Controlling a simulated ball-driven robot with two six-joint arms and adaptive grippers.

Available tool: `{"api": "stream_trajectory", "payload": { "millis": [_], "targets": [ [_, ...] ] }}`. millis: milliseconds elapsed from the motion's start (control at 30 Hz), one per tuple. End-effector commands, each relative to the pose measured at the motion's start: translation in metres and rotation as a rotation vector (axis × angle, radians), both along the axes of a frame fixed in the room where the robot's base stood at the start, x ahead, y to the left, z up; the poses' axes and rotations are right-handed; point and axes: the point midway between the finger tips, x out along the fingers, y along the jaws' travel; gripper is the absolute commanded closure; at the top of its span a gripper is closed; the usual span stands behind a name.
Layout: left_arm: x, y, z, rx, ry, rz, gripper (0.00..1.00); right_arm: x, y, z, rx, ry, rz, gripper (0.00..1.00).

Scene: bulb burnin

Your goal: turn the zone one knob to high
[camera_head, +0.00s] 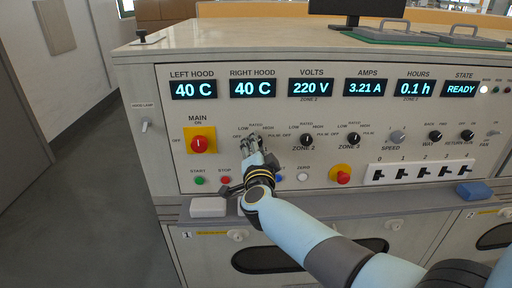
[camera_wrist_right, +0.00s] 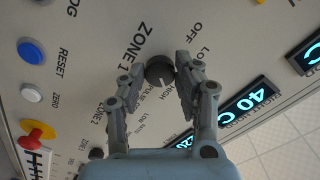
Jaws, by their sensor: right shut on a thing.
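The zone one knob (camera_wrist_right: 160,70) is a dark round knob on the slanted panel, beside the printed ZONE 1 label (camera_wrist_right: 135,46). My right gripper (camera_wrist_right: 159,66) is shut on it, one fingertip on each side. OFF, LOW and HIGH are printed around the knob. I cannot tell for certain where its pointer stands. In the head view my right gripper (camera_head: 252,145) reaches up to the panel from below and hides most of the knob. My left gripper is not in view.
The zone 2 knob (camera_head: 306,140) and zone 3 knob (camera_head: 354,139) lie to the right. The red main switch (camera_head: 199,145) on its yellow plate is to the left. Start (camera_head: 200,181) and stop (camera_head: 225,180) buttons and an emergency button (camera_head: 343,178) sit lower. Displays line the top.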

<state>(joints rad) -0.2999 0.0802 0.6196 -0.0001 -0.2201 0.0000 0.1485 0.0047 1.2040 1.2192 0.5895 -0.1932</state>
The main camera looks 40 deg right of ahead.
Motion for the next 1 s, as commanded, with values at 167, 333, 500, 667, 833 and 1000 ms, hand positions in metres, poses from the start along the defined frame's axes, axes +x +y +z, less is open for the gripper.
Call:
{"api": "stream_trajectory", "payload": {
  "millis": [167,333,500,667,833,1000],
  "targets": [
    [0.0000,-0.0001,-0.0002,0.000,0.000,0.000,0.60,-0.0005,0.0001,-0.0007,0.014,-0.007,0.000,1.00],
    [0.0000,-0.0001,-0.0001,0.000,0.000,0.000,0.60,-0.0005,0.0001,-0.0008,0.015,-0.006,0.000,1.00],
    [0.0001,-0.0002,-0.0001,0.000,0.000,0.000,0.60,-0.0005,0.0001,-0.0010,0.015,-0.006,0.000,0.64],
    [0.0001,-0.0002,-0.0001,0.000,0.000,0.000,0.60,-0.0004,0.0001,-0.0007,0.014,-0.007,0.000,0.45],
    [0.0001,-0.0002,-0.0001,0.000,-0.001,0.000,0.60,-0.0002,0.0001,-0.0004,0.013,-0.007,-0.001,0.45],
    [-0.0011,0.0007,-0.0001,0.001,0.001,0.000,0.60,-0.0051,0.0034,-0.0008,0.014,-0.007,0.000,0.45]
  ]
}}
